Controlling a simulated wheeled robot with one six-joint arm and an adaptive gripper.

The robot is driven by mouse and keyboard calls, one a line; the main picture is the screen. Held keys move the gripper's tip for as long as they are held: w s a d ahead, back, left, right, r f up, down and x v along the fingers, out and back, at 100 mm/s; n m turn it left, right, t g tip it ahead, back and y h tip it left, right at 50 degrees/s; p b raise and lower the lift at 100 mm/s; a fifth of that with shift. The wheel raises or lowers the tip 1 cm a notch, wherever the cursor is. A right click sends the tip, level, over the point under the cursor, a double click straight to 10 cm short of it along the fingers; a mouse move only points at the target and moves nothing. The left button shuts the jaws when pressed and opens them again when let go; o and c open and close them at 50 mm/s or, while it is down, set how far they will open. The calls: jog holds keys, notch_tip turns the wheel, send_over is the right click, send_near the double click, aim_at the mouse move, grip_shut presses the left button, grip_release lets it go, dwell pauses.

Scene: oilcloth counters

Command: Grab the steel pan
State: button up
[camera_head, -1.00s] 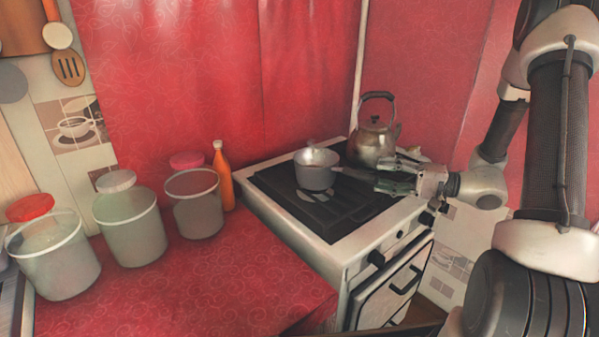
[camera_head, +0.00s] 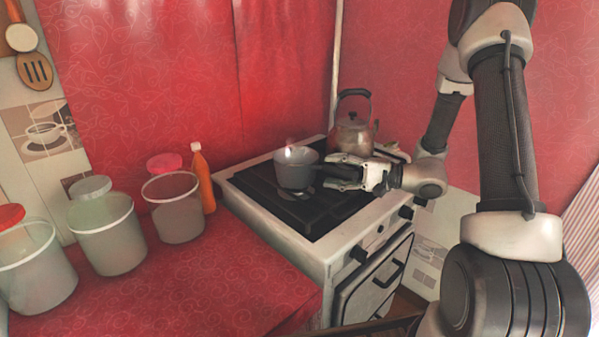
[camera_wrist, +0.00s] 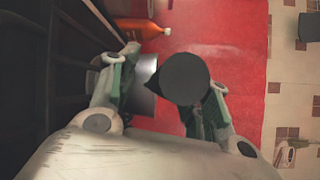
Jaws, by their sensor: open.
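The steel pan (camera_head: 294,174) sits upright on the black stove top, its dark handle pointing right toward my gripper (camera_head: 334,173). In the wrist view part of the pan's metal side (camera_wrist: 146,72) shows beyond the fingers. A dark round shape, seemingly the handle's end (camera_wrist: 186,78), lies between the two fingers of my gripper (camera_wrist: 172,70), nearer the right one. The fingers are apart and not closed on it. In the head view the gripper hides part of the handle.
A kettle (camera_head: 353,134) stands on the stove (camera_head: 320,243) behind my gripper. An orange bottle (camera_head: 203,181) and several clear tubs, one of them a tub (camera_head: 176,212) beside the bottle, stand on the red counter (camera_head: 215,285) at left. The counter's front is clear.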

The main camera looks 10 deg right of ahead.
grip_shut()
jog(key=shift+r, duration=0.15)
dwell(0.4)
